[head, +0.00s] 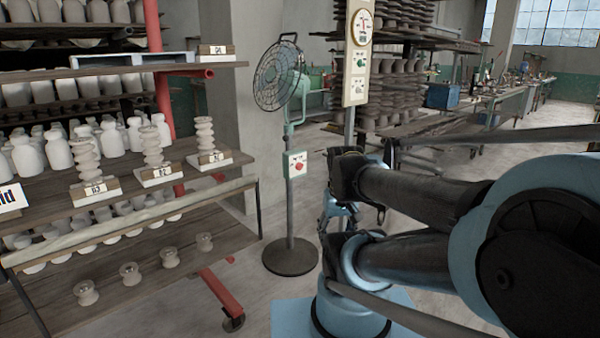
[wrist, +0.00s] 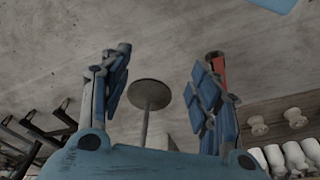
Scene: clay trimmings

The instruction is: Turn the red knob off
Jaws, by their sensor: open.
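The red knob (head: 298,166) sits on a white box on the pole of a green standing fan (head: 280,78), left of my arm in the head view. The knob does not show in the wrist view. My gripper (wrist: 160,88) is open and empty, its two blue fingers wide apart. Beyond them in the wrist view are the fan's round dark base (wrist: 150,94) and part of its pole. In the head view the gripper is largely hidden by my arm, right of the fan pole and apart from the knob.
A wooden rack (head: 130,188) with pots and numbered clay pieces stands at the left. Its red foot (head: 222,300) reaches out near the fan base. Open floor lies around the fan base.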

